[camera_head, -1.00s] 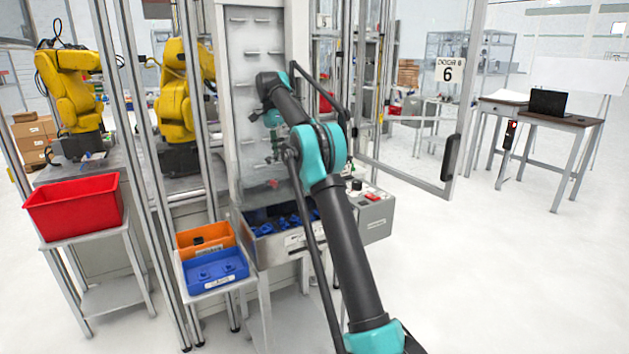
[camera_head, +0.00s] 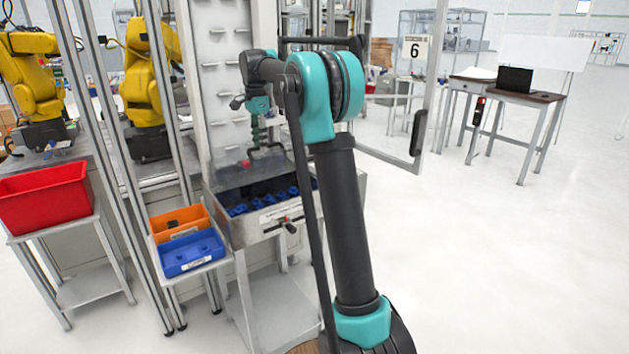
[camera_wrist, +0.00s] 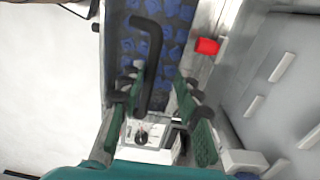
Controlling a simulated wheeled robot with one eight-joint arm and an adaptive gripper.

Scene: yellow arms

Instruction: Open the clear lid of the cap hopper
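The cap hopper (camera_head: 275,218) is an open-topped metal box at the centre of the head view, with blue caps (camera_head: 262,193) inside. Its clear lid is hard to make out, and I cannot tell its angle. My gripper (camera_head: 266,150) hangs over the back part of the hopper. In the wrist view its green fingers (camera_wrist: 157,88) are apart, on either side of a black bent handle (camera_wrist: 152,55). The handle lies between them with gaps visible, and I cannot tell whether either finger touches it. Blue caps show behind the handle.
A red block (camera_wrist: 207,46) sits by the hopper's edge. An orange bin (camera_head: 180,222) and a blue bin (camera_head: 188,252) stand left of the hopper, and a red bin (camera_head: 45,196) further left. Yellow arms (camera_head: 148,75) stand behind posts.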

